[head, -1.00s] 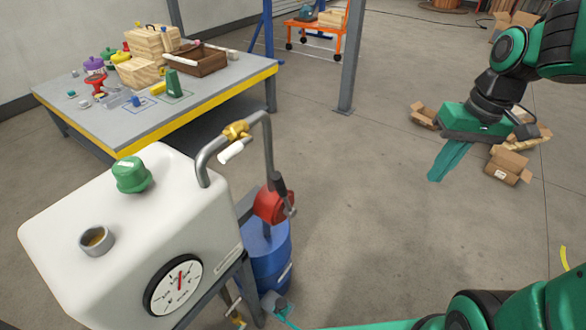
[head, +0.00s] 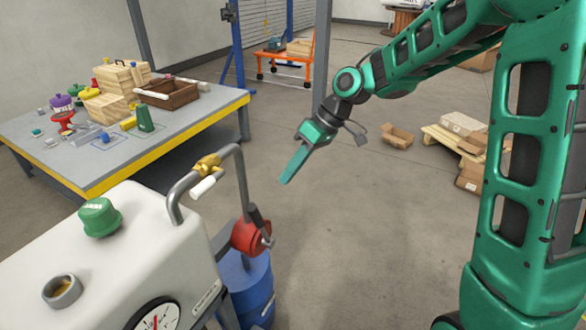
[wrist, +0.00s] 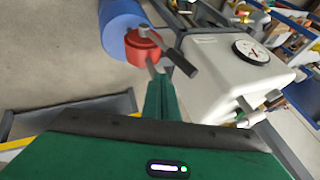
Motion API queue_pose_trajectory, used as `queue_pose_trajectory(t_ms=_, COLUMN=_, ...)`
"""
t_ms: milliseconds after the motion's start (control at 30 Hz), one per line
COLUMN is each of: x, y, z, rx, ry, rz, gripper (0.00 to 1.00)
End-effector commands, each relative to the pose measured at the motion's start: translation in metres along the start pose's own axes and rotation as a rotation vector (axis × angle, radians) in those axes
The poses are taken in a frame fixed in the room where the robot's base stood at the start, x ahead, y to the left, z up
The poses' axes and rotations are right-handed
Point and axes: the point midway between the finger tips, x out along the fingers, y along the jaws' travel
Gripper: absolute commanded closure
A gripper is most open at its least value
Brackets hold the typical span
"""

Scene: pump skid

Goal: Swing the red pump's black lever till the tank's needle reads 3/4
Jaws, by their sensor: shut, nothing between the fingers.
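The red pump (head: 250,238) sits on top of the blue drum, and it also shows in the wrist view (wrist: 143,47). Its black lever (head: 256,217) shows more clearly in the wrist view (wrist: 178,55), slanting away from the pump. The white tank (head: 150,240) has a round gauge (head: 155,318), cut off by the lower edge of the head view. The gauge's red needle stands near upright there; the wrist view of the dial (wrist: 251,51) is too small to read. My gripper (head: 286,181) is shut and empty, right of the pump and apart from the lever.
A blue drum (head: 247,285) stands under the pump. A grey pipe (head: 241,175) with a brass valve (head: 207,165) rises between tank and pump. A yellow-edged table (head: 185,150) with several objects is behind. Open floor (head: 350,240) lies to the right.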

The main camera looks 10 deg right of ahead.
Motion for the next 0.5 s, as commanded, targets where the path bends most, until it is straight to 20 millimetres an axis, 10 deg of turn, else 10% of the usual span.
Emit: queue_pose_trajectory(t_ms=500, x=0.076, y=-0.021, z=0.003, rx=-0.001, ry=-0.001, rz=0.0, gripper=1.0)
